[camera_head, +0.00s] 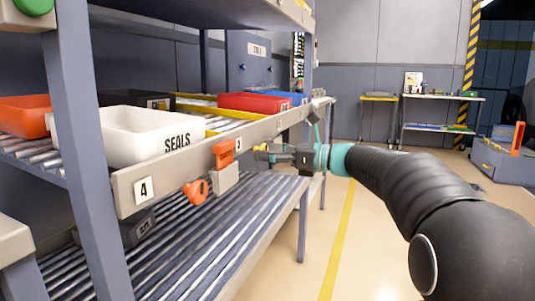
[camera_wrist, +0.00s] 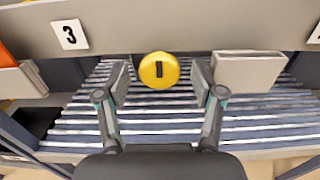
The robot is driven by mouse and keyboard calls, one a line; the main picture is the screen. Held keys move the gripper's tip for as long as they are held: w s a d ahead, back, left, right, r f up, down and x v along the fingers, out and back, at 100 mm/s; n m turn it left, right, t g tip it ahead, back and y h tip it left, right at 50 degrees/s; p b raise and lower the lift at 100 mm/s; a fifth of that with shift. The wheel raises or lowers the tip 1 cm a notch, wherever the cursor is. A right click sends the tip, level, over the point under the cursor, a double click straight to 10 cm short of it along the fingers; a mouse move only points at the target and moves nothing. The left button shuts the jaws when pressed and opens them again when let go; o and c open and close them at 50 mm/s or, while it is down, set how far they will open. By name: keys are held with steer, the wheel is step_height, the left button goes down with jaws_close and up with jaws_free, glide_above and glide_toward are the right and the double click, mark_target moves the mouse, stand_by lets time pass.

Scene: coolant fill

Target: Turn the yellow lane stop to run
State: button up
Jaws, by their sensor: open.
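The yellow lane stop (camera_wrist: 159,70) is a round knob with a short, dark, upright bar on its face. It sits on the front rail, right of the label 3, in the wrist view. My gripper (camera_wrist: 162,84) is open, with one finger on each side of the knob and a visible gap at both sides. Nothing is held. In the head view my gripper (camera_head: 278,154) reaches the rail from the right, and a little yellow of the lane stop (camera_head: 262,148) shows beside it. How deep the fingertips reach along the knob I cannot tell.
The rail (camera_wrist: 110,38) runs above roller lanes. In the head view an orange lane stop (camera_head: 195,192), a white SEALS bin (camera_head: 140,136) and a red bin (camera_head: 255,102) are on the rack. The right-hand floor is open.

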steer(key=shift+w+a, duration=0.1)
steer(key=shift+a, duration=0.1)
jaws_close()
steer(key=shift+a, duration=0.1)
